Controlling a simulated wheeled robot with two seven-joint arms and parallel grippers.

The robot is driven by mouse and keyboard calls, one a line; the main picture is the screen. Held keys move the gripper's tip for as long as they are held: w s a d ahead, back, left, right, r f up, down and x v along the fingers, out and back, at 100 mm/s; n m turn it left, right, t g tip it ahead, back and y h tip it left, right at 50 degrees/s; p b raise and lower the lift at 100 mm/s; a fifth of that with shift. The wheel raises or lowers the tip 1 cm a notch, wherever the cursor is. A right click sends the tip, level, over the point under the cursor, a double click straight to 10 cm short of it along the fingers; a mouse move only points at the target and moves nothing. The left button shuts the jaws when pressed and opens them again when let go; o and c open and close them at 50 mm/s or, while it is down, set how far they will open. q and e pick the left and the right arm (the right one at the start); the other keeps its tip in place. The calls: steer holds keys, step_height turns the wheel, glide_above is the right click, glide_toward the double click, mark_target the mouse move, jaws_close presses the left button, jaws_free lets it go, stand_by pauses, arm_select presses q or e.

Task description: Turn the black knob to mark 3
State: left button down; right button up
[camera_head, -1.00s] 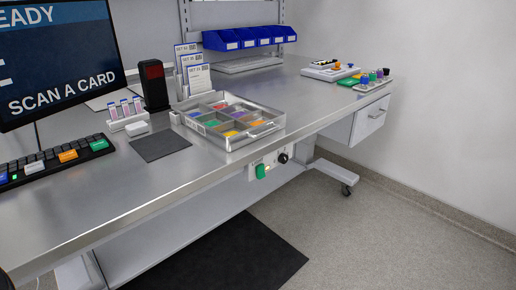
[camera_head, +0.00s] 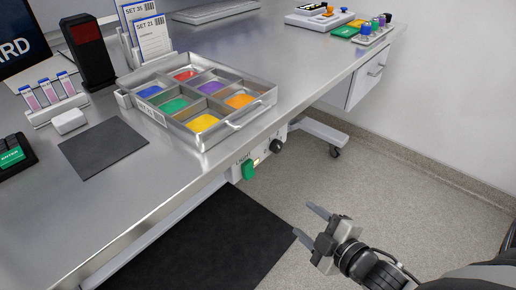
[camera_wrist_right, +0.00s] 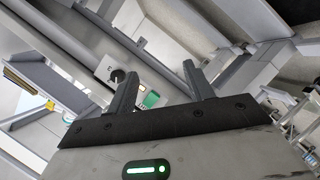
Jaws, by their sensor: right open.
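The black knob (camera_head: 276,146) sits on a light control panel under the table's front edge, right of a green switch (camera_head: 249,170). Its mark numbers are too small to read. In the right wrist view the knob (camera_wrist_right: 117,75) shows just left of my fingers, beyond them, with the green switch (camera_wrist_right: 151,99) between the fingers. My right gripper (camera_head: 308,222) is open and empty, over the floor in front of the table, below and right of the knob and apart from it. My left gripper is not in view.
A metal tray (camera_head: 264,103) of coloured compartments stands on the table above the panel. A dark mat (camera_head: 216,251) lies on the floor below. A drawer unit (camera_head: 368,76) hangs at the right. The space between my right gripper and the panel looks clear.

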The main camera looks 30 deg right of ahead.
steer(key=d+r+n+t+y, duration=0.1)
steer(key=d+r+n+t, duration=0.1)
steer(key=d+n, duration=0.35)
steer(key=n+y+b, duration=0.2)
steer(key=n+y, duration=0.3)
steer(key=n, duration=0.9)
glide_toward(279, 149)
steer(key=x, duration=0.8)
steer(key=shift+w, duration=0.15)
steer(key=c, duration=1)
